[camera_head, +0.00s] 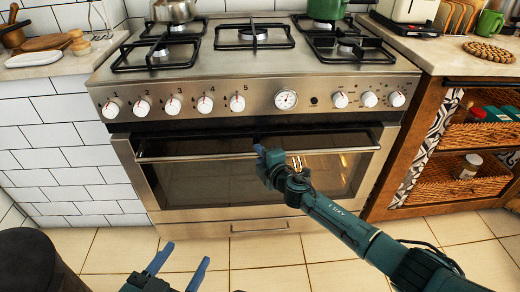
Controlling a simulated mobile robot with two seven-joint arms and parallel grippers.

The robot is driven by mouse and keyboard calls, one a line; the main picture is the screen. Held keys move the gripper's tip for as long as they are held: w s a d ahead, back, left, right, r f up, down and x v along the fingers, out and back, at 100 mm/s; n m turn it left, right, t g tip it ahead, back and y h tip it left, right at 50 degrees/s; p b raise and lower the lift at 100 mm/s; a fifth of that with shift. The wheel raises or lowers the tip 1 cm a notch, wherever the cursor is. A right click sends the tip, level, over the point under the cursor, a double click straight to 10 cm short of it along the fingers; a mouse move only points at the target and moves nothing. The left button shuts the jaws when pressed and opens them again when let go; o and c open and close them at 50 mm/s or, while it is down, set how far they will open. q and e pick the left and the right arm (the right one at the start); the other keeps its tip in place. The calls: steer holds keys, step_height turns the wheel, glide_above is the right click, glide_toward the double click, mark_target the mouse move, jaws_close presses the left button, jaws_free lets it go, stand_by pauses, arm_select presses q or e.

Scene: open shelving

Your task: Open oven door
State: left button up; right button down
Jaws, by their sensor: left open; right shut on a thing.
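The oven (225,75) is steel, with a row of white knobs above a dark glass door (200,184). A dark gap shows under the control panel, and the door seems slightly ajar. The bar handle (195,157) runs across the top of the door. My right gripper (262,153) is shut on the handle near its middle; the wrist hides part of the bar and glass. My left gripper (178,266) is open and empty, low in front of the oven, over the floor.
A steel pot (173,10) and a green pot (326,9) stand on the hob. A wooden shelf unit with wicker baskets (440,187) stands at the right. White tiled cabinetry (60,150) is at the left. The tiled floor (110,245) before the oven is clear.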

arm_select(q)
steer(key=shift+d+t+b, duration=0.1)
steer(key=shift+t+b, duration=0.2)
steer(key=shift+b, duration=0.3)
arm_select(e)
steer(key=s+f, duration=0.5)
steer(key=s, duration=0.8)
